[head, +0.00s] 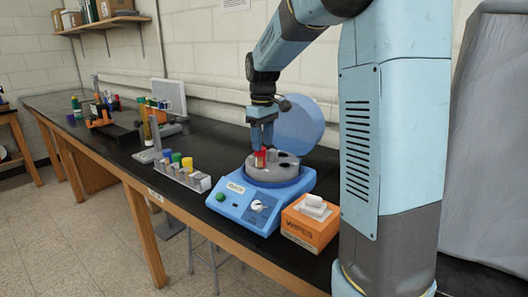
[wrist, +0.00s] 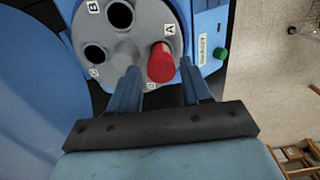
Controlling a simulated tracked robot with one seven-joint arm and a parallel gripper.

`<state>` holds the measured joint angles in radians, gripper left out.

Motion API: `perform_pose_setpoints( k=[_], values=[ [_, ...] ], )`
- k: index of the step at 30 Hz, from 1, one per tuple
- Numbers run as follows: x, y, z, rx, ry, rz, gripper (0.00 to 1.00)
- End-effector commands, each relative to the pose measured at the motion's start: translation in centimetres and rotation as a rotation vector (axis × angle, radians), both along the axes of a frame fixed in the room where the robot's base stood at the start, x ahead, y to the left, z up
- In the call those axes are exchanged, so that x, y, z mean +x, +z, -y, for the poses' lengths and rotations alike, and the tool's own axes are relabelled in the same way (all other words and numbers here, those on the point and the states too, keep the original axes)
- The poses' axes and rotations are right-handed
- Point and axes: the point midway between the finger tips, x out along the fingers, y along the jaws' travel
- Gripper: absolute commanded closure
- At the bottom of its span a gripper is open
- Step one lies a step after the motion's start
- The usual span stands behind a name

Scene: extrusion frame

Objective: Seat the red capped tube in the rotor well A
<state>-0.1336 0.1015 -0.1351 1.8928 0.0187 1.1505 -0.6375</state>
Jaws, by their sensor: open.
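The red capped tube (wrist: 161,64) stands at the well beside the label A (wrist: 170,30) on the grey rotor (wrist: 140,45). Its red cap and upper part stick up above the rotor; its lower end and the well's mouth are hidden. My gripper (wrist: 161,82) is open, with one finger on each side of the cap and a gap on both sides. In the head view, my gripper (head: 262,142) hangs just above the cap.
Wells B (wrist: 120,15) and C (wrist: 95,53) look empty. The blue centrifuge (head: 235,198) has its round lid (head: 300,122) raised behind the rotor. An orange wipes box (head: 309,226) stands at its right. A rack of capped tubes (head: 181,177) stands at its left.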

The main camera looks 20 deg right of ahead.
Motion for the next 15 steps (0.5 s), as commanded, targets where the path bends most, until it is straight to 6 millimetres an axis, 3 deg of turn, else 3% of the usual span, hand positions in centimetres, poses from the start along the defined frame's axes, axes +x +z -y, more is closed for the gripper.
perform_pose_setpoints(
  k=[6,15],
  values=[
    [0.1,4.3,0.1,0.000,-0.001,0.003,0.52],
    [0.0,7.3,0.1,0.000,-0.002,0.001,0.52]
  ],
)
